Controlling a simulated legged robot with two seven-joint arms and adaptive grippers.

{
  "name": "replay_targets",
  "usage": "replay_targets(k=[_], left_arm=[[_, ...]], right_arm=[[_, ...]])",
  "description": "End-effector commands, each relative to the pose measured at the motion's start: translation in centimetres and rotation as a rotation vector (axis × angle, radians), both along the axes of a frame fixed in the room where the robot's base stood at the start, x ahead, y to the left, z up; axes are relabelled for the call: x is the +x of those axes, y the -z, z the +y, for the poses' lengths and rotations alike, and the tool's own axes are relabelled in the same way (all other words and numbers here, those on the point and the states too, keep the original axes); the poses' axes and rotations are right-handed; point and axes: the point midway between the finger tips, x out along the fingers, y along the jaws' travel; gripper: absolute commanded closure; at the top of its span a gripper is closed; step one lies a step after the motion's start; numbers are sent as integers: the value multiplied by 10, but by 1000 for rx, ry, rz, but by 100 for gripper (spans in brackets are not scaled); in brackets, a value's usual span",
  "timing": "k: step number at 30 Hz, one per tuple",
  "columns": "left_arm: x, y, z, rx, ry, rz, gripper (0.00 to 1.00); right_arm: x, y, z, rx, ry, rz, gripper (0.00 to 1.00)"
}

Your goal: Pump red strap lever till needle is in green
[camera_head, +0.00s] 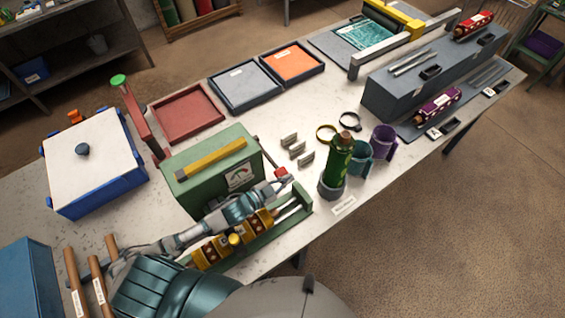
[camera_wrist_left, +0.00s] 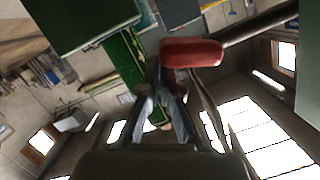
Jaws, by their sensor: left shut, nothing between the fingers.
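The green box (camera_head: 215,165) stands on the table with a yellow bar on top. A white dial gauge (camera_head: 241,177) is on its front face; its needle is too small to read. A red-ended lever (camera_head: 281,172) on a dark rod is at the box's right side. In the left wrist view its red end (camera_wrist_left: 191,52) is large and close to the fingers. My left gripper (camera_head: 277,187) is just below the red end, shut with nothing in it. Whether it touches the lever I cannot tell. My right gripper is out of view.
A green frame with brass rollers (camera_head: 232,240) lies below my left forearm. A dark green bottle (camera_head: 337,165) and purple cuff (camera_head: 383,140) stand to the right. Small grey brackets (camera_head: 297,150) lie behind the lever. A red post with a green knob (camera_head: 118,81) stands left.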

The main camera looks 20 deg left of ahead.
Motion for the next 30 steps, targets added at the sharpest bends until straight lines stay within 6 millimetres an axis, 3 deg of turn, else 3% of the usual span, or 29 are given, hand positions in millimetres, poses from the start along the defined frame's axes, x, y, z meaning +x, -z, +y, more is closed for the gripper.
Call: replay_targets(k=[3, 11, 22, 26, 30], left_arm=[[0, 13, 9, 32, -4, -21, 100], [2, 20, 12, 78, -11, -46, 100], [4, 18, 9, 82, -11, -52, 100], [4, 8, 8, 81, -9, -55, 100], [2, -17, 5, 81, -7, -59, 100]], right_arm=[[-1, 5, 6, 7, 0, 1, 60], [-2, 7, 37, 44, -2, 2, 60], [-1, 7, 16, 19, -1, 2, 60], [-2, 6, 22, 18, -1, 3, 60], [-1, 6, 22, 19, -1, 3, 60]])
